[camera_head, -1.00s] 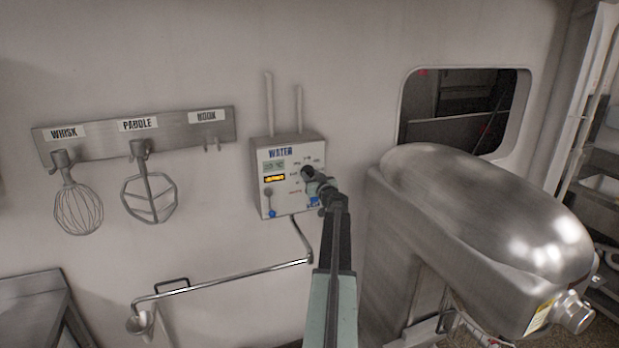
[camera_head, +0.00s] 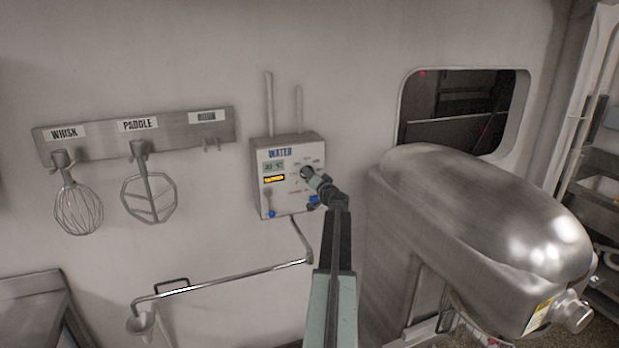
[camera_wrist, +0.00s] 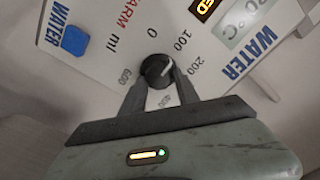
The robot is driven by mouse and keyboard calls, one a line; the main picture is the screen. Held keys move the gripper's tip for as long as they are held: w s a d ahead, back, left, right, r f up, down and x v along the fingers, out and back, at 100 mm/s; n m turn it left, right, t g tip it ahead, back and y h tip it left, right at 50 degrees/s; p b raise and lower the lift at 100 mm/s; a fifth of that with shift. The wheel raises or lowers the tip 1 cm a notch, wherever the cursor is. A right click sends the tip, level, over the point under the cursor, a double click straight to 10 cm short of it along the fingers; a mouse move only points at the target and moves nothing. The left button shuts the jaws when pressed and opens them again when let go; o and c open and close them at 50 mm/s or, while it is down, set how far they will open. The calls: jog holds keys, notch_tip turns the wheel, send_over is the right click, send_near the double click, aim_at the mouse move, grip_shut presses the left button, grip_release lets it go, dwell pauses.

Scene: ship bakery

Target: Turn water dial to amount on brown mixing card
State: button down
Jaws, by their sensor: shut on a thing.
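The water dial (camera_wrist: 153,63) is a small black round knob with a white pointer mark, on the white water panel (camera_head: 263,197). Printed around it are 0, 100, 200, a blurred number and 600, with "ml" near. In the wrist view the white mark appears to point between 100 and 200; the exact reading is unclear. My gripper (camera_wrist: 158,80) is shut on the dial, one finger on each side. In the head view my gripper (camera_head: 311,175) reaches the panel's right half and hides most of the dial. No brown mixing card is in view.
The panel has an amber readout (camera_head: 274,179), a temperature display (camera_head: 273,166) and a blue button (camera_wrist: 75,40). A spout pipe (camera_head: 225,281) runs below. A large mixer (camera_head: 490,235) stands close on the right. A whisk (camera_head: 78,208) and paddle (camera_head: 149,195) hang left.

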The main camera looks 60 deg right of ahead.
jog(key=shift+w+f+m, duration=0.1)
jog(key=shift+f+m, duration=0.05)
jog(key=shift+m, duration=4.45)
jog(key=shift+w+f+m, duration=0.1)
jog(key=shift+f+m, duration=0.05)
jog(key=shift+m, duration=4.45)
jog(key=c, duration=0.9)
grip_release()
jog(key=shift+c, duration=0.2)
jog(key=shift+o, duration=0.2)
jog(key=shift+w+f, duration=0.1)
jog(key=shift+b, duration=0.3)
